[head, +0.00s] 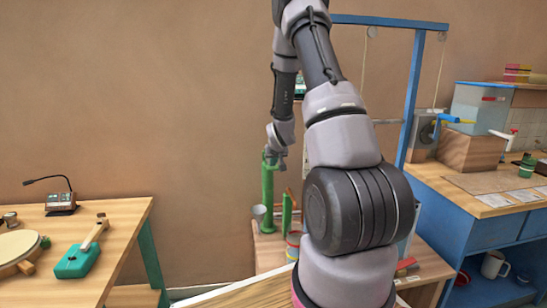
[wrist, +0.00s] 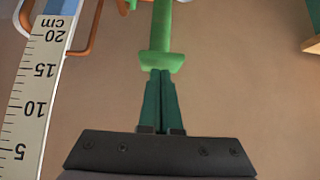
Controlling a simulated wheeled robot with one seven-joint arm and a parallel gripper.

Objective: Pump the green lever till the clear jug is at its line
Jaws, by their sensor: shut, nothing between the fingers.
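The green pump (head: 267,200) stands upright on a low wooden stand left of my arm in the head view. In the wrist view a bright green part (wrist: 161,60), probably its lever, lies straight ahead of my fingertips. My gripper (wrist: 162,74) is shut and empty, its fingertips at or just short of that green part; contact cannot be told. In the head view my gripper (head: 275,157) is small, at the top of the pump. I cannot make out the clear jug or its line; my arm covers part of the stand.
A ruler marked in cm (wrist: 38,85) stands left of my gripper in the wrist view, near an orange bar (wrist: 88,28). A wooden table (head: 120,225) is at left, and a blue bench (head: 450,215) with several items is at right. Bare wall lies behind.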

